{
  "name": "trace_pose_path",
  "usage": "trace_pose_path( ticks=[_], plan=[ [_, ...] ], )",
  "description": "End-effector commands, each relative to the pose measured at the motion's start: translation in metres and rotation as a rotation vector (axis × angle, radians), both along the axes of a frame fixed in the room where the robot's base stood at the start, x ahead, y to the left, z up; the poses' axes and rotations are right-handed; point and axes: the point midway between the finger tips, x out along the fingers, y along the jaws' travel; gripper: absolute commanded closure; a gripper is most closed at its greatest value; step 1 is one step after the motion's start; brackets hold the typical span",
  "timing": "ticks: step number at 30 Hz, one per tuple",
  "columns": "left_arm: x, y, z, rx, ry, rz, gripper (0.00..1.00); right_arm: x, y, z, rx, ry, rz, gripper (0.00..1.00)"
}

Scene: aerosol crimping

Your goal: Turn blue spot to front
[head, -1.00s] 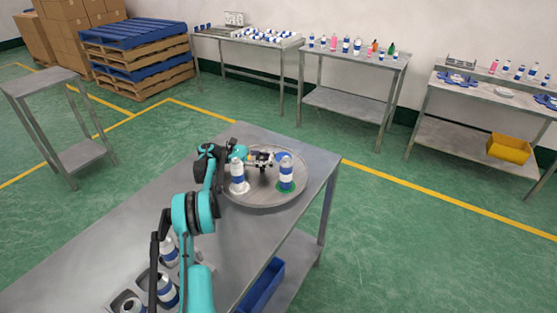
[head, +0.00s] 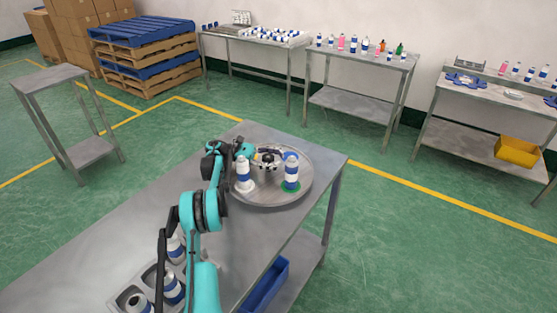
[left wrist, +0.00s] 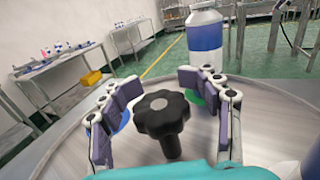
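The round grey turntable (head: 268,200) sits at the far end of my table. Its black knob (left wrist: 162,114) stands upright in the middle. My left gripper (head: 267,160) is over the turntable centre. In the left wrist view its fingers (left wrist: 168,112) are open, one on each side of the knob, with gaps. A blue spot (left wrist: 124,121) shows partly behind the left finger, on the turntable's far side from the head camera. My right gripper is out of view.
A grey can holder (head: 150,278) with several cans is at the near end of my table. A blue bin (head: 265,285) is on the shelf below. Side tables with cans stand along the wall. The table middle is clear beside my arm.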

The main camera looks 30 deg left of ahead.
Motion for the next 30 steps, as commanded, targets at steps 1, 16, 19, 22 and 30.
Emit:
trace_pose_path(
  ticks=[1, 16, 19, 22, 30],
  plan=[
    [0.0, 0.0, 0.0, 0.0, 0.0, 0.0, 0.42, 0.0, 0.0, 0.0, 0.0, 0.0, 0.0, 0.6],
    [0.0, 0.0, 0.075, 0.0, 0.0, 0.0, 0.42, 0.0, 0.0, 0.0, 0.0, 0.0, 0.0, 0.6],
    [0.0, 0.0, 0.089, 0.0, 0.0, 0.0, 0.42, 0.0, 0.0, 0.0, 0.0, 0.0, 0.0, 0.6],
    [0.0, 0.0, 0.097, 0.0, 0.0, 0.0, 0.42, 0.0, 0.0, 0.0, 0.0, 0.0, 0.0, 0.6],
    [0.0, 0.0, 0.1, 0.0, 0.0, 0.0, 0.42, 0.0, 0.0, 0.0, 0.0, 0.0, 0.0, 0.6]
  ],
)
